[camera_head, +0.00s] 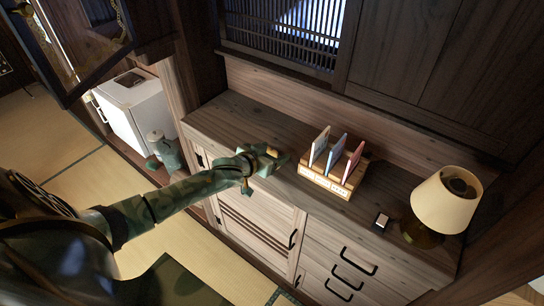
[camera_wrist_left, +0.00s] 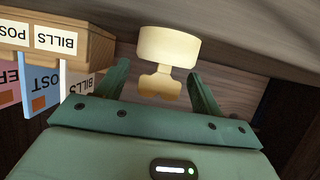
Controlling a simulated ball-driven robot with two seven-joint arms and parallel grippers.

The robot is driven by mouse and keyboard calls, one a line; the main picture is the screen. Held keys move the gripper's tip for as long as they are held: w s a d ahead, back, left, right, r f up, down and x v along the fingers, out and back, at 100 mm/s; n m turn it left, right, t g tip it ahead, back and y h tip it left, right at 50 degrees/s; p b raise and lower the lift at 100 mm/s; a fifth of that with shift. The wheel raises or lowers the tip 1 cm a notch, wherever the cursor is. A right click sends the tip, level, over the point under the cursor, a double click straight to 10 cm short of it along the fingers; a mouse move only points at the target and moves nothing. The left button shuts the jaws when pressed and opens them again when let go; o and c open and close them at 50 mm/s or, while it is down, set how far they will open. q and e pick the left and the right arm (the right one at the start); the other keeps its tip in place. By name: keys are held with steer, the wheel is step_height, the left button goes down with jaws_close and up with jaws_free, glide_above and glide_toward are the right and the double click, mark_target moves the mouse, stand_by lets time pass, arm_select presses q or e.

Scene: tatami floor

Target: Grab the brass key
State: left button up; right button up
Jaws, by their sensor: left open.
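A pale yellow piece, which seems to be the brass key (camera_wrist_left: 168,48), shows in the left wrist view with a wide block-like end and a narrower scalloped end. My left gripper (camera_wrist_left: 158,88) is open, with one finger on each side of it and a small gap visible on both sides. In the head view my left gripper (camera_head: 267,163) reaches over the front part of the wooden cabinet top, and a small yellow bit (camera_head: 272,151) shows at its fingertips. The fingers hide most of it there. My right gripper is not in view.
A wooden letter holder (camera_head: 335,185) with several coloured cards stands just right of the gripper; its BILLS label (camera_wrist_left: 57,38) shows in the wrist view. A lamp (camera_head: 446,200) and a small dark-and-white item (camera_head: 382,220) are farther right. The cabinet top (camera_head: 225,118) is clear at left.

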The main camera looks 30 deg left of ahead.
arm_select(q)
steer(key=shift+s, duration=0.1)
steer(key=c, duration=1.1)
steer(key=shift+o, duration=0.2)
